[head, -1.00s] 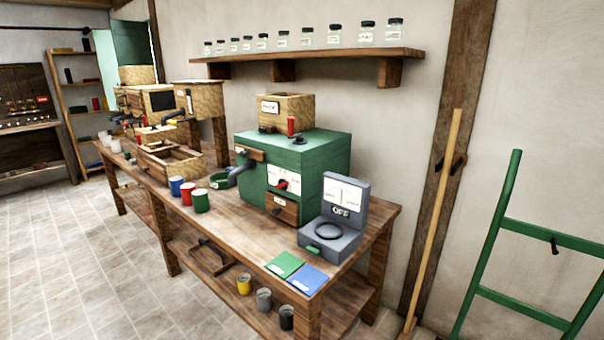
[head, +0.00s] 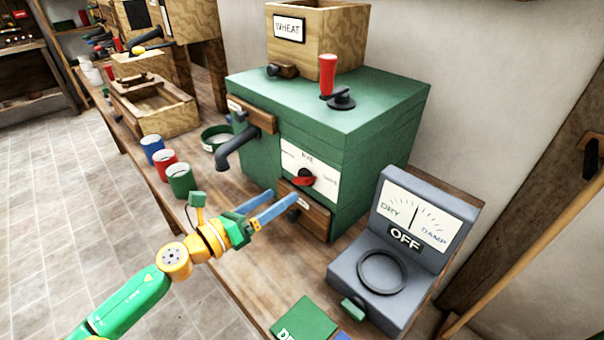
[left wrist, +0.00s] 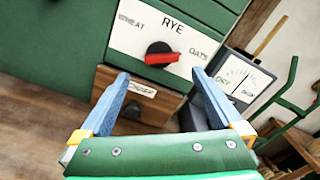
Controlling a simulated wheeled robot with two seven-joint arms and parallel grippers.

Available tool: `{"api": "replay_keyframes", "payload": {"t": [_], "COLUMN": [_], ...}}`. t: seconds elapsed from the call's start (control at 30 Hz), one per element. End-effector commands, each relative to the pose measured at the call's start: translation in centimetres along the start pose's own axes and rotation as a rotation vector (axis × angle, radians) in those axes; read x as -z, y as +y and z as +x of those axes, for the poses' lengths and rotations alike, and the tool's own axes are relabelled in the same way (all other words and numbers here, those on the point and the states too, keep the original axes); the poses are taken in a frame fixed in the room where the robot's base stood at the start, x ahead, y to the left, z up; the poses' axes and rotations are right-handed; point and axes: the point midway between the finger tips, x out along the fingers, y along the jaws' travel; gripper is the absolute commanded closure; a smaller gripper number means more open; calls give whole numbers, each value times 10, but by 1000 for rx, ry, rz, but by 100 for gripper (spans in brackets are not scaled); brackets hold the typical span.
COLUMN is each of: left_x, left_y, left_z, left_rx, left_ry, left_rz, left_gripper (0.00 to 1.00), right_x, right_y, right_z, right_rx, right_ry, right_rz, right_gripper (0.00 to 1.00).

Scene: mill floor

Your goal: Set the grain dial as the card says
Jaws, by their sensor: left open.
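The grain dial is a black knob with a red bar (head: 304,178) on a white plate (head: 325,183) on the green mill's front (head: 370,160). In the left wrist view the plate reads WHEAT at left, RYE at top and OATS at right. There the knob (left wrist: 160,54) has its red bar lying nearly level, towards the right. A card reading WHEAT (head: 289,27) is on the wooden hopper (head: 342,30) on top of the mill. My left gripper (head: 285,199) is open and empty, in front of the mill just below the dial, apart from it. My right gripper is not in view.
A wooden drawer (head: 310,212) sits under the dial. A spout (head: 232,148) juts out at left. A grey DRY/DAMP meter (head: 375,265) marked OFF stands at right. Blue, red and green cups (head: 180,182) stand at left. A red lever (head: 327,75) is on the mill top.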

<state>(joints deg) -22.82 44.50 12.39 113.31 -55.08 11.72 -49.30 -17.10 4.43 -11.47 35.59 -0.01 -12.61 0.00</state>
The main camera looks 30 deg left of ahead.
Motion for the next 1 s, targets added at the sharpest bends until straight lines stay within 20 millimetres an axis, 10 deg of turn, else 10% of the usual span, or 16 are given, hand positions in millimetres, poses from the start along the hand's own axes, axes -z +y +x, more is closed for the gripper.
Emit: {"api": "replay_keyframes", "payload": {"t": [0.33, 0.7, 1.0], "left_x": [-3, 0, 0], "left_y": [0, 1, 1], "left_z": [51, 60, 60], "left_rx": [-2, -3, -3], "left_ry": [-4, 0, 0], "left_rz": [-3, -3, -3], "left_gripper": [0, 0, 76], "right_x": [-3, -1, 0], "right_y": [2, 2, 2], "right_z": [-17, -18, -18], "right_rx": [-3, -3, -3], "right_ry": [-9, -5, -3], "right_rz": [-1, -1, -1], "right_gripper": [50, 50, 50]}}
